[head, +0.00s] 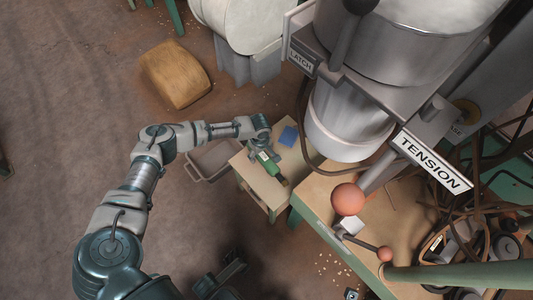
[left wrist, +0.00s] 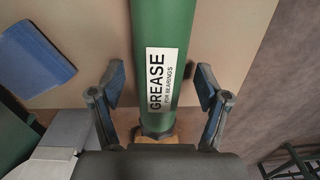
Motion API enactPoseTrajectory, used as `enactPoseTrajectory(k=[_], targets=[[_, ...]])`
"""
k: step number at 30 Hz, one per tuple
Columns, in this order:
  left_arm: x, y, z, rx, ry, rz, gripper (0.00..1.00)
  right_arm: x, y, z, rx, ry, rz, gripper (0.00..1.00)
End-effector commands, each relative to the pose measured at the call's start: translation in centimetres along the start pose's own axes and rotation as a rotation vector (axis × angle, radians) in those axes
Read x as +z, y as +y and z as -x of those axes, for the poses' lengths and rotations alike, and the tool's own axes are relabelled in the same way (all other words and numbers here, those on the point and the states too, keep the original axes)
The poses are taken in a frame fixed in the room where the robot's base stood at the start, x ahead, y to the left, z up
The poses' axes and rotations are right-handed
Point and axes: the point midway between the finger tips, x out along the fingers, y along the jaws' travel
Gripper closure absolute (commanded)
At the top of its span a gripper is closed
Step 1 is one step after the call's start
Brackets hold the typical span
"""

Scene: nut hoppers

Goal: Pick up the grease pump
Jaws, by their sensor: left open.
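The grease pump is a green cylinder with a white label reading GREASE (left wrist: 160,35). It lies on a small wooden stand, and in the head view the pump (head: 268,161) sits near the stand's middle. My left gripper (left wrist: 158,95) is open, with one finger on each side of the pump and a gap visible on both sides. In the head view my left gripper (head: 262,148) is over the stand at the pump's upper end, and partly hides it. My right gripper cannot be made out in the head view.
A grey crate (head: 213,160) is on the floor left of the stand. A large machine with a TENSION sign (head: 430,162) and a bench (head: 318,205) stand to the right.

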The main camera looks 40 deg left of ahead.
Motion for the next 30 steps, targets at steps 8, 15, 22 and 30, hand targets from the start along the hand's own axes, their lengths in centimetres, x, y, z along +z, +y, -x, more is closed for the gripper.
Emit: enactPoseTrajectory(k=[8,15,22,30], targets=[[-0.1,0.2,0.2,0.007,0.001,0.001,0.27,-0.1,0.0,-0.2,-0.002,0.005,0.000,0.00],[-0.1,0.1,0.1,0.006,0.000,0.001,0.87,0.5,0.0,-0.1,-0.001,-0.003,0.001,0.00],[-0.1,0.2,0.1,0.007,0.000,0.001,1.00,0.5,0.0,-0.1,-0.001,-0.003,0.000,0.00],[-0.1,0.2,0.9,0.009,0.001,0.000,1.00,-0.1,-0.1,-0.7,-0.003,0.010,0.001,0.00]])
